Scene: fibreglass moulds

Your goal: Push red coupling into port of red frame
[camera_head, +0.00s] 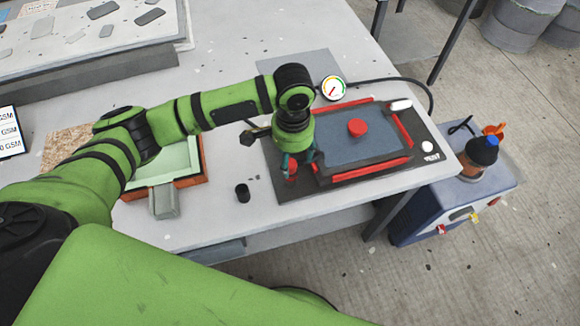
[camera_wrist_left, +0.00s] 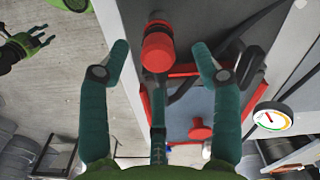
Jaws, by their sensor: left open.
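The red frame (camera_head: 365,169) has red bars around a blue-grey panel and lies on a dark board near the table's right end. Its bars also show in the left wrist view (camera_wrist_left: 146,110). The red coupling (camera_wrist_left: 158,48), a ribbed red cylinder, lies between the spread fingers of my left gripper (camera_wrist_left: 160,62), with a gap to each finger. In the head view my left gripper (camera_head: 298,163) points down at the board's left end and partly hides the coupling. The port is hard to make out. My right gripper (camera_wrist_left: 40,42) is off to the side, its fingers apart and empty.
A red knob (camera_head: 357,127) stands on the panel. A gauge (camera_head: 332,87) with a black hose is behind the frame. A green mould (camera_head: 165,172) is further left. A blue machine (camera_head: 450,205) stands beside the table.

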